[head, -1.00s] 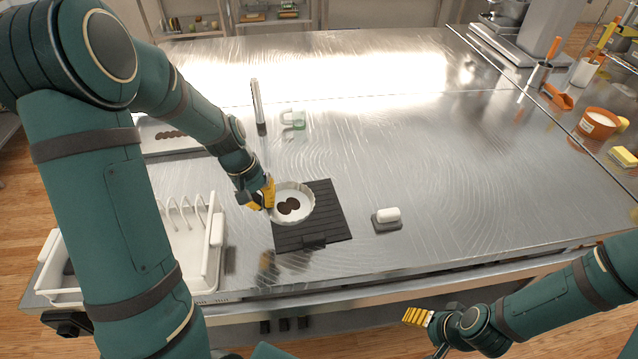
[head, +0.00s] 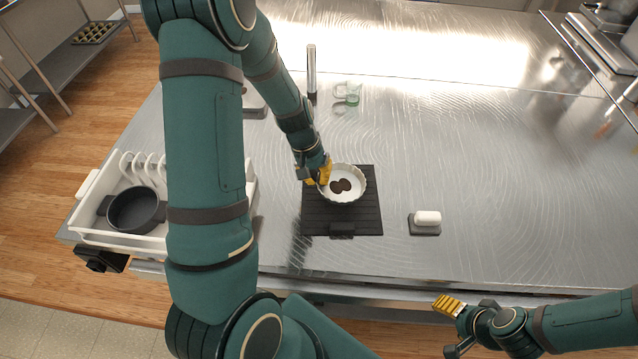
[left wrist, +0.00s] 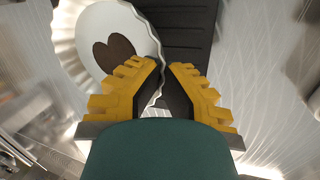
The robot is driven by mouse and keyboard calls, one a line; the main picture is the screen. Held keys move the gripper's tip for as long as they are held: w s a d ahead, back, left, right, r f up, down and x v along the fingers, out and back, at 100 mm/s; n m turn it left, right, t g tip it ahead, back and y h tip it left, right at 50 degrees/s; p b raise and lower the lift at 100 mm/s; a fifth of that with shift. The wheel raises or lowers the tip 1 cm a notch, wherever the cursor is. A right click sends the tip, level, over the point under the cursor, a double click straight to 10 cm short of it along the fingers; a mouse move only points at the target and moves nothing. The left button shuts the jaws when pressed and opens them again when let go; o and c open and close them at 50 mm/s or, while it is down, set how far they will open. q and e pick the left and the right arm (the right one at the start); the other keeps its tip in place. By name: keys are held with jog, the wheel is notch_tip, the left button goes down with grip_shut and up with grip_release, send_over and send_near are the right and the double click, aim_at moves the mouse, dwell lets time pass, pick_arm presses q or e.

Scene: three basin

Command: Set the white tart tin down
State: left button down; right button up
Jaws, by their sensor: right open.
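My left gripper (head: 322,174) is at the tin's left rim. In the left wrist view the fingers (left wrist: 160,70) close on the rim of the tin (left wrist: 82,45), with the mat (left wrist: 187,25) beside it. My right gripper (head: 447,306) is open and empty in front of the counter's edge.
A white block on a dark base (head: 427,218) stands right of the mat. A white rack (head: 90,222) with a dark pot (head: 136,209) is at the left.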

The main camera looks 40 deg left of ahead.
pick_arm(q)
jog(key=shift+f, duration=1.35)
jog(key=c, duration=1.1)
grip_release()
jog(key=shift+c, duration=0.2)
jog(key=shift+r, duration=0.15)
jog(key=p+v, duration=0.1)
jog(key=v, duration=1)
jog(key=shift+r, duration=0.45)
jog(key=shift+a, duration=0.15)
